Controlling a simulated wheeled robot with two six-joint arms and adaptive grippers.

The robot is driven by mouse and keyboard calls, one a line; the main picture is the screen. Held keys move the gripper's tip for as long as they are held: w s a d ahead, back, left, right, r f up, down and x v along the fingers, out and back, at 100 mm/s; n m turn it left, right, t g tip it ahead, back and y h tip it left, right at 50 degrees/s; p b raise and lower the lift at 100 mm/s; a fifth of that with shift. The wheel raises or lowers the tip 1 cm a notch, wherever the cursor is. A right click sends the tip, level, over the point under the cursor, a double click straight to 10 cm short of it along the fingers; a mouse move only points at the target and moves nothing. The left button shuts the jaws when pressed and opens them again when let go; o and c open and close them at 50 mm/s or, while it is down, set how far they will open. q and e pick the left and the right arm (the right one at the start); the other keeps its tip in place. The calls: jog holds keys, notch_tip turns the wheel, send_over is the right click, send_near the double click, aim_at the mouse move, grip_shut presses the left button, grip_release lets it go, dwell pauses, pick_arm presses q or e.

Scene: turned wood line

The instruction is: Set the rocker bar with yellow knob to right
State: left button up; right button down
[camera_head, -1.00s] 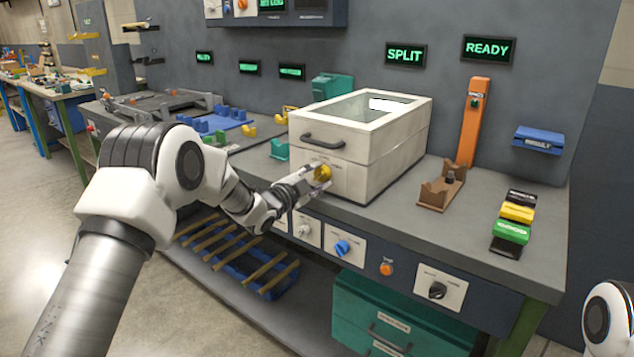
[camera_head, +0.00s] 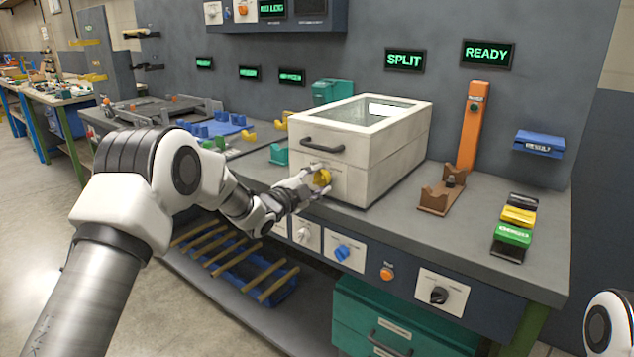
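The yellow knob (camera_head: 322,177) is on the front face of the cream box with a glass lid (camera_head: 375,160), below its dark handle. A rocker bar cannot be made out apart from the knob at this size. My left gripper (camera_head: 318,180) is at the knob, with one finger above it and one below. The fingers look spread, and contact with the knob cannot be made out. My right gripper is out of view; only a white part of my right arm shows at the lower right edge.
Below the bench edge are a blue dial (camera_head: 343,252), an orange button (camera_head: 387,273) and a black dial (camera_head: 438,295). A brown cradle (camera_head: 438,198) stands right of the box. The signs read SPLIT (camera_head: 404,60) and READY (camera_head: 488,54).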

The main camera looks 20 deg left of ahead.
pick_arm(q)
jog(key=shift+o, duration=0.7)
jog(key=v, duration=1.2)
